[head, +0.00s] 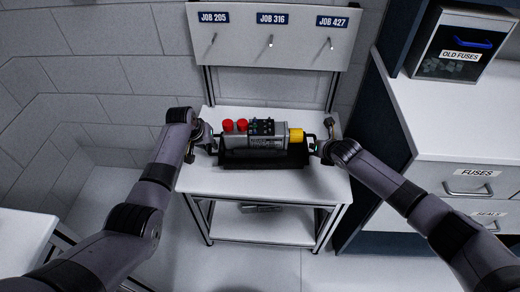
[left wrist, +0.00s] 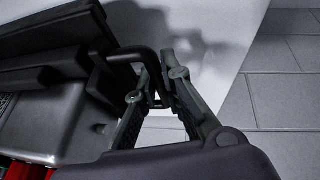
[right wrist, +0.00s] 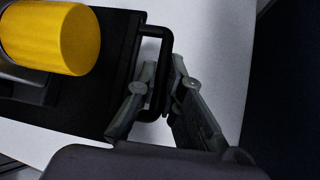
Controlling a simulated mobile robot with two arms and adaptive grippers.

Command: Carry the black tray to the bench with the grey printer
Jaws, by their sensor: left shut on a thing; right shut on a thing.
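The black tray (head: 262,163) is at the white bench under the job board, with a grey cylindrical servo motor (head: 255,142) with a yellow end on it. I cannot tell whether the tray touches the bench top. My left gripper (head: 210,146) is shut on the tray's left handle, which shows in the left wrist view (left wrist: 153,75). My right gripper (head: 318,148) is shut on the tray's right handle, seen in the right wrist view (right wrist: 168,75). Two red caps (head: 235,125) show at the motor's back left. I see no grey printer.
The white bench (head: 195,180) has a lower shelf (head: 240,225) with a small grey item. The job board (head: 275,50) stands behind, with three hooks. At the right are a white drawer counter (head: 450,120) and an old fuses bin (head: 458,50). Another white surface (head: 20,235) is at lower left.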

